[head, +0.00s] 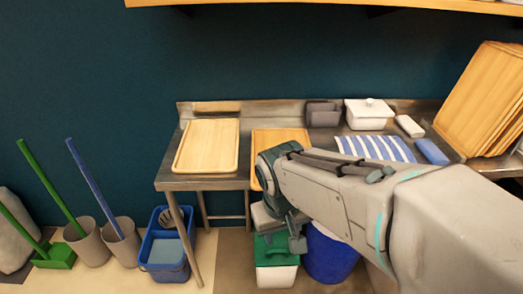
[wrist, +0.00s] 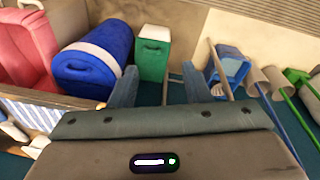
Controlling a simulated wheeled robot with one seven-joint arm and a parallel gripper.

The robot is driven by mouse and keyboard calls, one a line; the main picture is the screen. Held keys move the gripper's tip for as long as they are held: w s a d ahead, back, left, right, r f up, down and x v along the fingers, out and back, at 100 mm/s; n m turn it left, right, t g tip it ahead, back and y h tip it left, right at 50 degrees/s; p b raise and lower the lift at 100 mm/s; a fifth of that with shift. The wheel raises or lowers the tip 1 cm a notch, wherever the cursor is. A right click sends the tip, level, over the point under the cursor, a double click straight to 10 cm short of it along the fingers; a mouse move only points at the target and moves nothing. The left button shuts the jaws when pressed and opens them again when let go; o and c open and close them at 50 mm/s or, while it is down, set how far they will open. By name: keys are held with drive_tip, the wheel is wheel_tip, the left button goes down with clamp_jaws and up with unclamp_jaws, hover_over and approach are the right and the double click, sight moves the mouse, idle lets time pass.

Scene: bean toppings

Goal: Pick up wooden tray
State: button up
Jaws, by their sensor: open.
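A light wooden tray (head: 207,145) lies flat on the left end of the metal table (head: 170,184). More wooden trays or boards (head: 485,95) lean in a stack at the far right. My gripper (head: 296,240) hangs low in front of the table, below and apart from the trays. In the wrist view its two fingers (wrist: 160,88) are spread with nothing held between them. No wooden tray can be made out clearly in the wrist view.
The table also holds a white lidded box (head: 368,113), a grey container (head: 323,115) and a striped cloth (head: 375,148). Below stand a green-and-white box (head: 275,264), a blue barrel (head: 331,257) and a blue bucket (head: 165,245). A wooden shelf (head: 330,5) runs above.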

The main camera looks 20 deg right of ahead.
drive_tip(key=w+d+f+g+h+b, duration=0.1)
drive_tip(key=w+d+f+h+b, duration=0.1)
drive_tip(key=w+d+f+h, duration=0.25)
drive_tip(key=w+d+f+g+h+b, duration=0.1)
drive_tip(key=w+d+f+g+h, duration=0.15)
drive_tip(key=f+h, duration=0.4)
drive_tip(key=w+a+f+n+t+h+b, duration=0.1)
drive_tip(key=w+a+f+n+t+h, duration=0.15)
drive_tip(key=w+t, duration=0.25)
drive_tip(key=w+a+f+n+t+h+b, duration=0.1)
drive_tip(key=w+f+n+t, duration=0.25)
drive_tip(key=w+t, duration=0.25)
drive_tip(key=shift+s+r+p+x, duration=0.15)
drive_tip(key=shift+p+x, duration=0.4)
drive_tip(key=shift+x, duration=2.9)
drive_tip(key=shift+s+r+p+x, duration=0.15)
drive_tip(key=shift+p+x, duration=0.35)
drive_tip(key=shift+x, duration=2.95)
drive_tip(key=shift+r, duration=0.1)
clamp_jaws()
